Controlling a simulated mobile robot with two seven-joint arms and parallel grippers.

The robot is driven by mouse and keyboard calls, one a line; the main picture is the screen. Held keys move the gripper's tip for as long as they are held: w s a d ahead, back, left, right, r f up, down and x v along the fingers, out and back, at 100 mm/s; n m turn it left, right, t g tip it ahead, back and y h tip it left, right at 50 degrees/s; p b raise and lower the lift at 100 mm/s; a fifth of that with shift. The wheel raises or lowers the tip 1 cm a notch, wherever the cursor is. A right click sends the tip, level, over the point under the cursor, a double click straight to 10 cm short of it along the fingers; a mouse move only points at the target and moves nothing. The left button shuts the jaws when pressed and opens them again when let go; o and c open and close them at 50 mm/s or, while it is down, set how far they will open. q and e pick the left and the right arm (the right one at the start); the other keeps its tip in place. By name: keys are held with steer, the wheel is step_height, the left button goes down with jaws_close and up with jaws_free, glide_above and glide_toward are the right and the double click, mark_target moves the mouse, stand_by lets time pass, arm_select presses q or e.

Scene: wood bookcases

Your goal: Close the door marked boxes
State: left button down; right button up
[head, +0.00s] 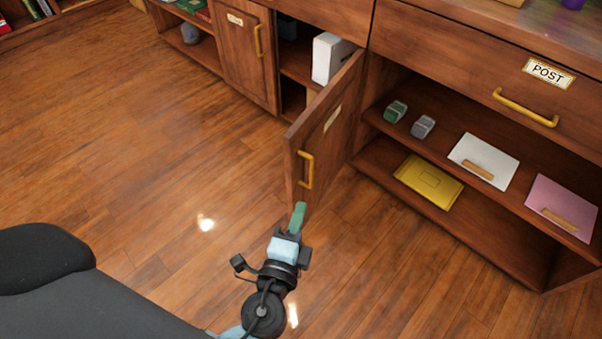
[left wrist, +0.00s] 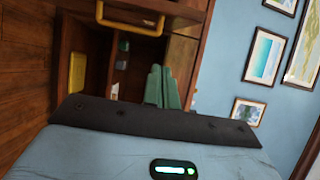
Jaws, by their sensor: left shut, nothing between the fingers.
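A wooden cabinet door (head: 322,140) stands swung open in the head view, jutting toward me from the bookcase. It has a brass handle (head: 306,171) near its free edge and a small label (head: 332,118) too slanted to read. My left gripper (head: 299,213), with green fingers, is shut and empty just below the door's lower free corner; I cannot tell if it touches. In the left wrist view the closed fingers (left wrist: 161,84) show below a wooden panel with a brass handle (left wrist: 131,18), which seems to be this door. My right gripper is not in view.
Right of the door, open shelves hold a yellow folder (head: 429,181), papers and small boxes, under a drawer marked POST (head: 549,73). A white box (head: 331,58) stands inside the door's compartment. Another labelled door (head: 247,55) is shut to the left. The floor (head: 150,150) is clear.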

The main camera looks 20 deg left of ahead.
arm_select(q)
glide_toward(301, 152)
steer(key=w+d, duration=0.3)
steer(key=w, duration=0.2)
steer(key=shift+s+a+p, duration=0.1)
steer(key=shift+a+p, duration=0.45)
steer(key=shift+a, duration=1.25)
steer(key=shift+a, duration=0.1)
